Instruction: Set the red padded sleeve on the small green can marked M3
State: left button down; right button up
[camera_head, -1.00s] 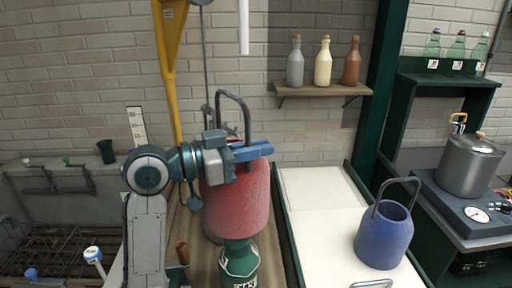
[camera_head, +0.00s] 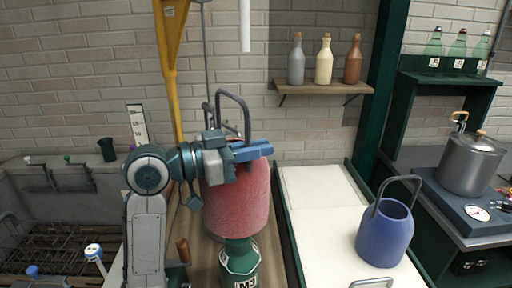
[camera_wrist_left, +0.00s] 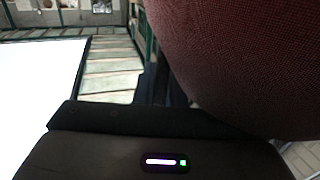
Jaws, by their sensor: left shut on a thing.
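The red padded sleeve (camera_head: 240,203) is upright, with a grey loop handle (camera_head: 246,105) at its top. My left gripper (camera_head: 252,150) is shut on the sleeve near its upper rim. The small green can (camera_head: 239,262) marked M3 is directly below the sleeve in the head view. Its shoulder and label show, and its top is hidden by the sleeve's lower edge. I cannot tell whether the sleeve is around the can's top, touching it or just in front of it. In the left wrist view the sleeve (camera_wrist_left: 245,60) fills the upper right.
A blue padded sleeve (camera_head: 385,236) with a handle stands on the white counter (camera_head: 325,200) to the right. A yellow post (camera_head: 170,70) rises behind my arm. A shelf (camera_head: 322,87) with three bottles is on the wall. A metal pot (camera_head: 470,165) stands far right.

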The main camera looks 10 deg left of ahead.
aim_at(256, 197)
pick_arm(q)
jog(key=shift+f+b, duration=1.15)
jog(key=shift+f, duration=0.55)
jog(key=shift+f+b, duration=0.55)
jog(key=shift+f, duration=0.2)
jog(key=shift+f+b, duration=0.6)
jog(key=shift+f, duration=0.15)
jog(key=shift+f+b, duration=0.55)
jog(key=shift+f, duration=0.2)
jog(key=shift+f+b, duration=0.95)
jog(key=shift+f, duration=0.3)
jog(key=shift+f+b, duration=0.35)
jog(key=shift+f, duration=0.2)
